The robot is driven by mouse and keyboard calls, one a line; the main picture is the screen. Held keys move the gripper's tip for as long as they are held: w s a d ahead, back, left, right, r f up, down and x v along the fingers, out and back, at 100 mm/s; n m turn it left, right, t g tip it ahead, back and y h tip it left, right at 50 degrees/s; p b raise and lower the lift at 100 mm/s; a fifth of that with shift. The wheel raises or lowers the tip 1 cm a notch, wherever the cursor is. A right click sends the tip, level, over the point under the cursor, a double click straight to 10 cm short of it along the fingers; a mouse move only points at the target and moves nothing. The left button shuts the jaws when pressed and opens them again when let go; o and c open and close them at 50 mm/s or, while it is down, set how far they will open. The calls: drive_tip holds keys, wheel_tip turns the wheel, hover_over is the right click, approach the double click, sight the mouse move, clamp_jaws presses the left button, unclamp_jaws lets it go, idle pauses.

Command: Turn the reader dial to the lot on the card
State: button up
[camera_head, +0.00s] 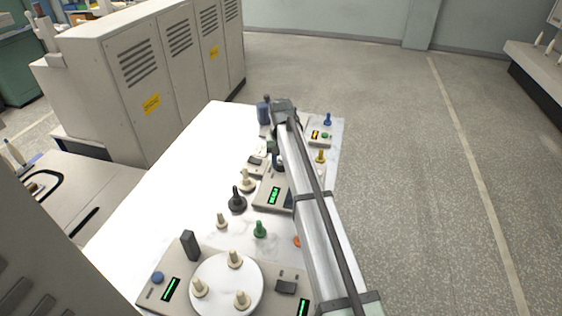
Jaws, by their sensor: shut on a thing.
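The reader looks to be the grey box with a lit green display (273,196) in the middle of the white table. My gripper (278,164) points down at the far end of this box, partly hidden by my arm. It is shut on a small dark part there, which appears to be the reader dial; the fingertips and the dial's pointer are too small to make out. I cannot pick out the lot card for certain, and the display text is too small to read.
Several bobbins, cream (247,181), black (237,201) and green (259,229), stand left of and below the reader. A round white turntable (227,300) with cream bobbins is in front. The table's left side is clear.

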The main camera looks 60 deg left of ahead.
sight(281, 163)
drive_tip(key=o, duration=1)
drive_tip(key=shift+o, duration=0.2)
drive_tip(key=shift+r, duration=0.1)
wheel_tip(281, 163, up, 14)
drive_tip(key=shift+f, duration=0.2)
